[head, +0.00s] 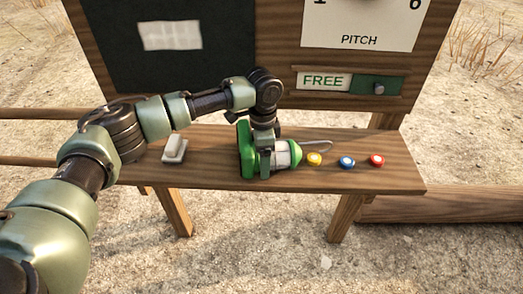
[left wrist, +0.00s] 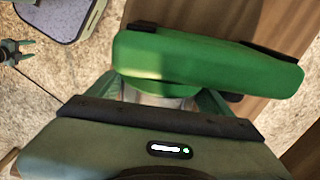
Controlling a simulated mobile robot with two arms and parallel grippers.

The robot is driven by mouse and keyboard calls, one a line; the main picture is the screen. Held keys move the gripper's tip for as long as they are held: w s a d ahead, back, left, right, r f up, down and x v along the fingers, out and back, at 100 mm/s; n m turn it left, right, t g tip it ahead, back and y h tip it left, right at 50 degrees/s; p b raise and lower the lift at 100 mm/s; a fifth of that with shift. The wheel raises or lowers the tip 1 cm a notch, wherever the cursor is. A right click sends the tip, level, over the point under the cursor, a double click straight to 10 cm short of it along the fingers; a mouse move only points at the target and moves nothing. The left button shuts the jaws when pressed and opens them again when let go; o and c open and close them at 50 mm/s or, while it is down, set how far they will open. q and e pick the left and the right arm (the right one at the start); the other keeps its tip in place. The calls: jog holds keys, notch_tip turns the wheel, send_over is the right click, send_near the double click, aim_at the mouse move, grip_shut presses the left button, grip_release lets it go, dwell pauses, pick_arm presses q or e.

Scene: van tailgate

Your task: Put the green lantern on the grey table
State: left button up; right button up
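The green lantern (head: 284,156) lies on its side on the wooden shelf, its green base to the left and its wire handle to the right. My left gripper (head: 265,158) comes down over its pale middle, a finger on each side, and looks shut on it. In the left wrist view the lantern's green base (left wrist: 205,62) fills the top, with the fingers close along its body. A small gripper (left wrist: 20,52) at that view's left edge appears to be my right one, its fingers apart and empty. I cannot make out a grey table for certain.
The wooden shelf (head: 215,172) also holds a white switch block (head: 174,149) and yellow (head: 314,159), blue (head: 346,162) and red (head: 377,160) buttons. A board with a "FREE" slider (head: 350,83) rises behind. A grey-purple rounded surface (left wrist: 62,14) shows in the left wrist view.

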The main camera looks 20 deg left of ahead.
pick_arm(q)
jog(key=shift+r, duration=0.1)
jog(key=c, duration=1.5)
grip_shut()
jog(key=shift+w+r, duration=0.1)
jog(key=shift+d+r, duration=0.1)
jog(key=shift+r, duration=0.5)
notch_tip(320, 180, up, 18)
jog(key=b, duration=0.3)
jog(key=s+f+n, duration=0.6)
jog(key=s+f, duration=0.1)
jog(key=s, duration=0.3)
jog(key=s+a+f+n, duration=0.1)
jog(key=s+f+n, duration=0.5)
jog(key=s, duration=0.5)
notch_tip(320, 180, down, 2)
jog(key=shift+s+f+n, duration=0.1)
jog(key=shift+s+n, duration=0.2)
